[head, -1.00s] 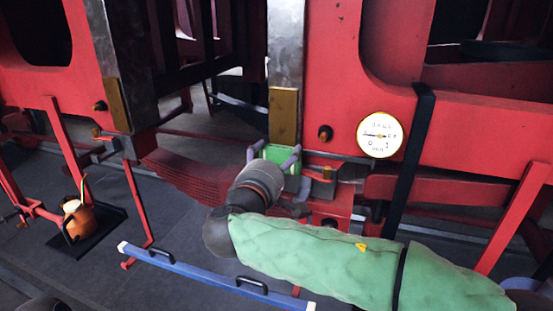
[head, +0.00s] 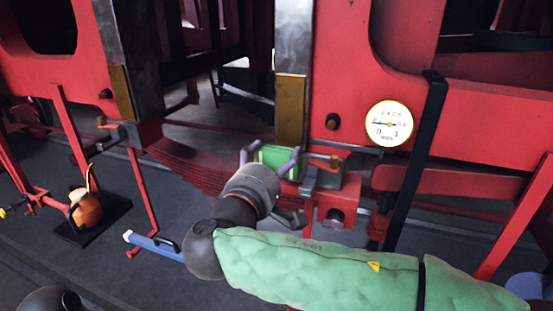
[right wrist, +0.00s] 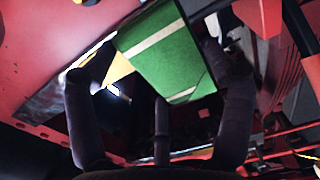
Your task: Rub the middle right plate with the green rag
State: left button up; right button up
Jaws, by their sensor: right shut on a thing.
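My right gripper (head: 270,160) is shut on the green rag (head: 276,159), which looks like a folded green pad with pale stripes. The rag also shows between the fingers in the right wrist view (right wrist: 172,62). A brass plate (head: 291,108) is on the lower end of the right steel post, just above the rag in the head view. I cannot tell whether rag and plate touch. Another brass plate (head: 122,97) is on the left steel post. My left gripper is not in view.
A round white gauge (head: 389,123) and a black strap (head: 415,150) are on the red frame to the right. An orange oil can (head: 86,210) stands on a black tray at left. A blue bar (head: 153,247) lies partly behind my right arm.

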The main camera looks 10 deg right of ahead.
jog(key=shift+v, duration=1.5)
